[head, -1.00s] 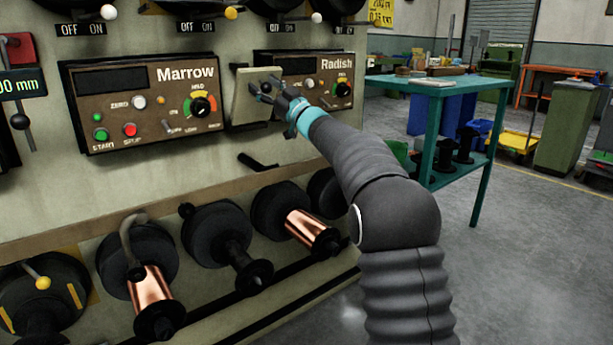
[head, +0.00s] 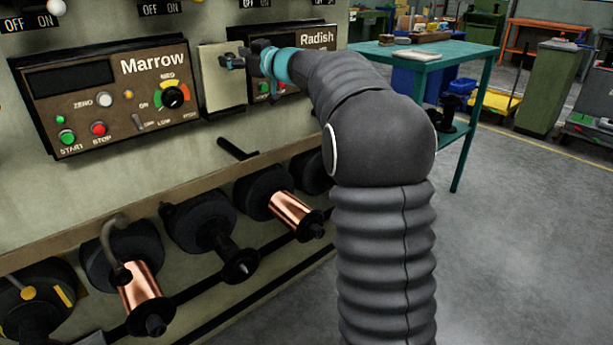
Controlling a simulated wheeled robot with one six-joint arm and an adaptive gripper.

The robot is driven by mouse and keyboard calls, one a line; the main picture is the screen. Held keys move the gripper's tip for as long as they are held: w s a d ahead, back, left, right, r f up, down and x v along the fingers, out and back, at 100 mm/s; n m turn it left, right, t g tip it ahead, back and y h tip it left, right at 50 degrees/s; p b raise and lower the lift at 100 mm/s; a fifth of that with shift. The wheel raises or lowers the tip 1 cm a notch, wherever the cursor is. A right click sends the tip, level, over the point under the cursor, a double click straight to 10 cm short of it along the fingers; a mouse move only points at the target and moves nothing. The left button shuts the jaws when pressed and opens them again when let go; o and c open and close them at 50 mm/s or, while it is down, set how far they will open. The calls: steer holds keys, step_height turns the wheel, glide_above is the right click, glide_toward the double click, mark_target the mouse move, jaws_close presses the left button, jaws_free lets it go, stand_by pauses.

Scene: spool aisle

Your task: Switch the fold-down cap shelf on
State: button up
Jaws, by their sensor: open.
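A beige upright plate (head: 220,88) stands between the Marrow panel (head: 112,95) and the Radish panel (head: 318,40). It may be the fold-down cap shelf, but I see no label on it. My gripper (head: 236,60) is open at the plate's upper right, with its dark fingers in front of the plate's face. I cannot tell whether they touch it. My gripper and arm hide much of the Radish panel and its controls.
Below the panels, a dark bar (head: 238,149) sticks out, with a row of spool holders and copper spools (head: 290,213) under it. A teal table (head: 430,55) stands behind on the right. The grey floor (head: 520,240) at right is clear.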

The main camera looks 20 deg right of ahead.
steer(key=s+d+r+m+t+h, duration=0.1)
steer(key=s+d+m+h, duration=0.25)
steer(key=s, duration=0.55)
steer(key=s+d+m+t+h, duration=0.1)
steer(key=s+d+m+h, duration=0.3)
steer(key=s, duration=0.4)
steer(key=s+a+f+m+g+h, duration=0.2)
steer(key=s+f+g+h, duration=0.2)
steer(key=s+f, duration=1.3)
steer(key=s+g, duration=0.3)
steer(key=shift+s+a+f+g+b, duration=0.25)
steer(key=shift+f+g+b, duration=0.05)
steer(key=shift+g+b, duration=0.1)
